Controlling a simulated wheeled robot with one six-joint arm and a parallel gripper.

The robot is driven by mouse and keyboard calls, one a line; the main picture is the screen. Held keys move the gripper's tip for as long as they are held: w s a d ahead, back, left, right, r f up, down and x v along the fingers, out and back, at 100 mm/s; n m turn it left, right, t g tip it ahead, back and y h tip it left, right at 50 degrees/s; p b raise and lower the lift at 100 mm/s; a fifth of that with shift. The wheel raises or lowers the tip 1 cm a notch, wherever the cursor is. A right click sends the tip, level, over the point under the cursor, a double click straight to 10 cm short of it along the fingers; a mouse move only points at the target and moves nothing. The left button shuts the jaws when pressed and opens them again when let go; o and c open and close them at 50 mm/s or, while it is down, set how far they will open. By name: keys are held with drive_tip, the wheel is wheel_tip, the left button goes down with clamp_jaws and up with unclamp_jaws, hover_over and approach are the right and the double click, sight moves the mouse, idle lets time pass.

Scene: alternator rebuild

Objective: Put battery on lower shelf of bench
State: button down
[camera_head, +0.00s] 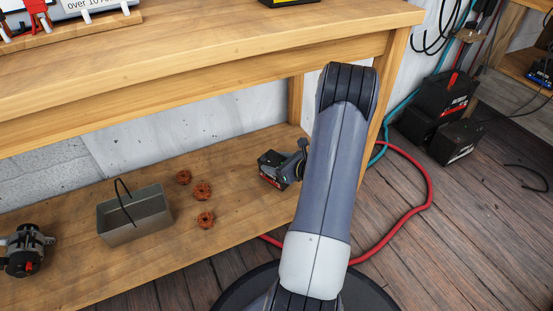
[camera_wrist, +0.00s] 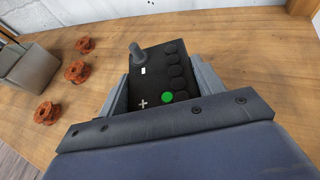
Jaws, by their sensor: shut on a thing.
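The battery (camera_wrist: 158,75) is a black box with a row of round caps, a grey post, a white plus mark and a green dot on top. My gripper (camera_wrist: 160,88) is shut on it, with a grey finger on each side. In the head view the battery (camera_head: 272,170) shows a red-marked side at the right end of the bench's lower shelf (camera_head: 150,262). My gripper in that view (camera_head: 291,170) is partly hidden behind my arm. The battery is at or just above the shelf; I cannot tell whether it touches.
Several rusty rotor parts (camera_head: 203,190) lie on the shelf left of the battery. A metal bin (camera_head: 135,214) and an alternator (camera_head: 25,250) stand further left. The bench leg (camera_head: 295,100) is behind. More batteries (camera_head: 445,105) and a red hose (camera_head: 425,190) are on the floor right.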

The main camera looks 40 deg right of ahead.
idle(0.3)
drive_tip(key=shift+c, duration=1.6)
unclamp_jaws()
drive_tip(key=shift+f, duration=0.15)
drive_tip(key=shift+r, duration=0.25)
drive_tip(key=p+v, duration=0.5)
drive_tip(key=v, duration=0.7)
drive_tip(key=shift+f, duration=0.15)
